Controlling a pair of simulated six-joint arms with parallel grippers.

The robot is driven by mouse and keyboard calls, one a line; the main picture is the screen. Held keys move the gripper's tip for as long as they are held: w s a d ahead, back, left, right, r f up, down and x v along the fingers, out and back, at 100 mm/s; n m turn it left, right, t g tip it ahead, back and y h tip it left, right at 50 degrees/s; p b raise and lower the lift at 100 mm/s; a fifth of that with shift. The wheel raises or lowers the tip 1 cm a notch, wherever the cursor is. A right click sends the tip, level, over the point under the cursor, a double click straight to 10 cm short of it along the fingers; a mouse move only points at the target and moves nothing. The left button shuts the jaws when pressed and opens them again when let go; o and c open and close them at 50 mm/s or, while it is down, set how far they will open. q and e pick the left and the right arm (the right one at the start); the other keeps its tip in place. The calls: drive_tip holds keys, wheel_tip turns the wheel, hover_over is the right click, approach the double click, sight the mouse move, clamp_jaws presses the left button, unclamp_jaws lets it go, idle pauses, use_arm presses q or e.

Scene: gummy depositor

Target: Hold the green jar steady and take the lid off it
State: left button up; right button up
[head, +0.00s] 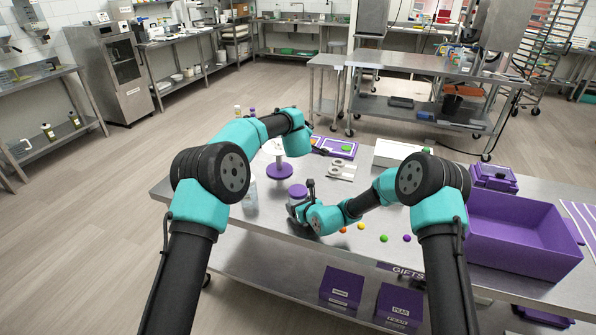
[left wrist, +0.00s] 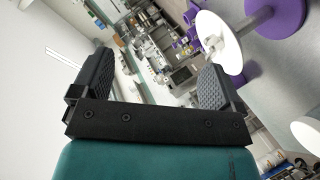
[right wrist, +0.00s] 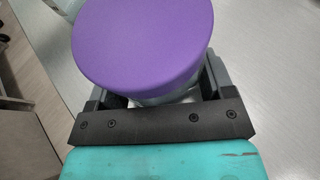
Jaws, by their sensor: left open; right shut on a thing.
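A jar with a wide purple lid (head: 297,191) stands near the left front of the steel table. My right gripper (head: 302,208) is shut on the jar body, below the lid. The right wrist view shows the round lid (right wrist: 145,40) from above, seated on the jar. Only a pale, clear-grey strip of jar body (right wrist: 165,98) shows under it; no green shows there. My left gripper (left wrist: 155,82) is open with nothing between its fingers. In the head view it is beyond the jar, above the table's far side, partly hidden by its arm.
A purple-and-white stand (head: 279,171) is behind the jar, and a clear bottle (head: 250,197) is left of it. Several small candies (head: 384,238) lie to the right. A purple bin (head: 520,240) fills the right side. A white box (head: 398,152) and purple tray (head: 336,148) are behind.

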use_arm(q)
drive_tip(key=s+a+f+g+y, duration=0.3)
drive_tip(key=m+g+h, duration=0.2)
drive_tip(key=m+g, duration=0.2)
drive_tip(key=g, duration=0.6)
hover_over(298, 190)
drive_tip(key=f, duration=0.2)
drive_tip(key=shift+w+a+f, duration=0.2)
drive_tip(key=shift+w+f, duration=0.15)
drive_tip(key=shift+s+d+r+m+g, duration=0.15)
drive_tip(key=shift+s+d+m+g, duration=0.05)
drive_tip(key=shift+s+m+g, duration=0.2)
drive_tip(key=shift+f, duration=4.05)
